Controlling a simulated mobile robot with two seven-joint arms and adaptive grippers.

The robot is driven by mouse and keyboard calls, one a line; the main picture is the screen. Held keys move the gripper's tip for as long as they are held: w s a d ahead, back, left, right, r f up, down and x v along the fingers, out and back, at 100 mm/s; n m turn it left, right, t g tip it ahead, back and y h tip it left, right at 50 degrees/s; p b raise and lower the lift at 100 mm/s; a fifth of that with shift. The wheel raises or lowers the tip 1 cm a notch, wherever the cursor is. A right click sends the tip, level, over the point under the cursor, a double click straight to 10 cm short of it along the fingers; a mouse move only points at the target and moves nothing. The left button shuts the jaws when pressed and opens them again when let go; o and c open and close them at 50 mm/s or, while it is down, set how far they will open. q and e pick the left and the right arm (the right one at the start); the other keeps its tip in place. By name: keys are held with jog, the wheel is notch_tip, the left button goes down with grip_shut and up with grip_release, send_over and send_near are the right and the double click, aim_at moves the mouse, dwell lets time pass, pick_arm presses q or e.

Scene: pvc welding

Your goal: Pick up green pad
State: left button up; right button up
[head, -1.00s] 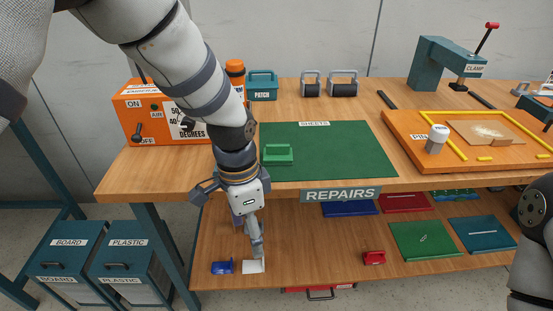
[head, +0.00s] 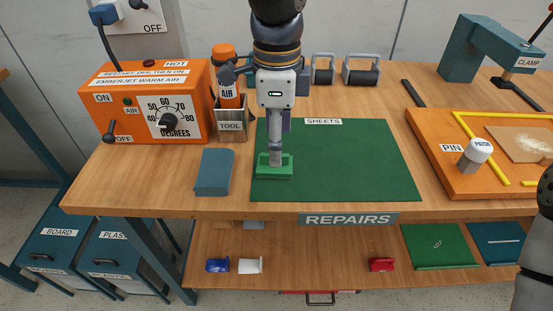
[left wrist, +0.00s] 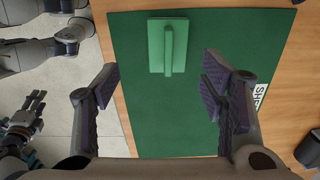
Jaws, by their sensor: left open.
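The green pad (head: 284,171) is a flat block with a raised handle. It rests on the front left part of the dark green sheet on the bench. My left gripper (head: 275,154) points down at the pad, in line with its handle in the head view, and hides part of it. In the left wrist view the pad (left wrist: 157,46) lies toward the top of the picture, beyond the fingertips. The left fingers (left wrist: 160,88) are wide apart with nothing between them. Contact with the pad cannot be told. A gripper-like part of mine shows small at the wrist view's left.
A blue block (head: 213,172) lies left of the green sheet (head: 350,165). The orange heater box (head: 140,100) and tool holder (head: 232,125) stand behind it. An orange tray (head: 440,180) is at right. The sheet's right part is clear.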

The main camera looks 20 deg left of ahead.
pick_arm(q)
jog(key=f, duration=0.6)
jog(key=shift+w+a+f, duration=0.2)
jog(key=shift+w+a, duration=0.1)
jog(key=shift+w, duration=0.1)
jog(key=c, duration=1.1)
